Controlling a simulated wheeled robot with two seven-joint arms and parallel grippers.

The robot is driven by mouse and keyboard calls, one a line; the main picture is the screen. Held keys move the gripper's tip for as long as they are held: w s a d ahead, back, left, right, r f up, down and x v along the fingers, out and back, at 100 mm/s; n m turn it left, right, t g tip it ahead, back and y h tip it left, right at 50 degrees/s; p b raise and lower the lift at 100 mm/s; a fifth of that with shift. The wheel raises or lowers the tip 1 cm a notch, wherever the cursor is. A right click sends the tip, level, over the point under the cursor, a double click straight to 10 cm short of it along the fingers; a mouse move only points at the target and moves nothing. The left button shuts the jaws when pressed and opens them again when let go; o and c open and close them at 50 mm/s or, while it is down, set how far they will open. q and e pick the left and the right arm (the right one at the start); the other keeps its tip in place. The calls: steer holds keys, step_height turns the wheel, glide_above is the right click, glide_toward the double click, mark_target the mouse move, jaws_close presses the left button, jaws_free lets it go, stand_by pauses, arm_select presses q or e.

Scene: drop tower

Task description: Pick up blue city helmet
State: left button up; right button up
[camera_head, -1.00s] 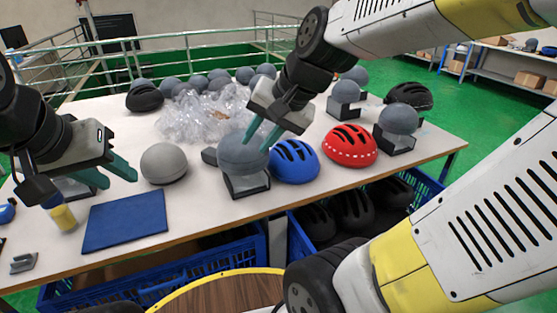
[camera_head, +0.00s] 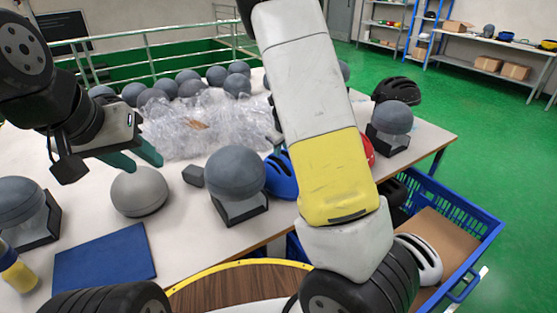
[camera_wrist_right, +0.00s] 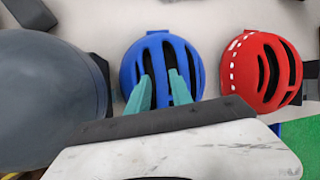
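The blue helmet (camera_head: 281,178) sits on the table, partly hidden by my right arm in the head view. In the right wrist view the blue helmet (camera_wrist_right: 160,55) shows from above with dark vents. My right gripper (camera_wrist_right: 161,85) is open, its two teal fingers apart and overlapping the helmet's near part in the picture; contact cannot be told. In the head view this gripper is hidden behind my arm. My left gripper (camera_head: 145,160) is open and empty, above the table near a light grey dome (camera_head: 139,191).
A red helmet (camera_wrist_right: 262,72) is right of the blue one; a grey ball on a stand (camera_head: 236,172) is left. Clear plastic wrap (camera_head: 195,125) lies behind. A blue crate (camera_head: 470,225) stands lower right. A blue mat (camera_head: 105,262) lies front left.

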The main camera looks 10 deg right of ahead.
steer(key=x, duration=0.6)
steer(key=shift+f, duration=0.2)
steer(key=shift+c, duration=0.3)
jaws_close()
stand_by(0.9)
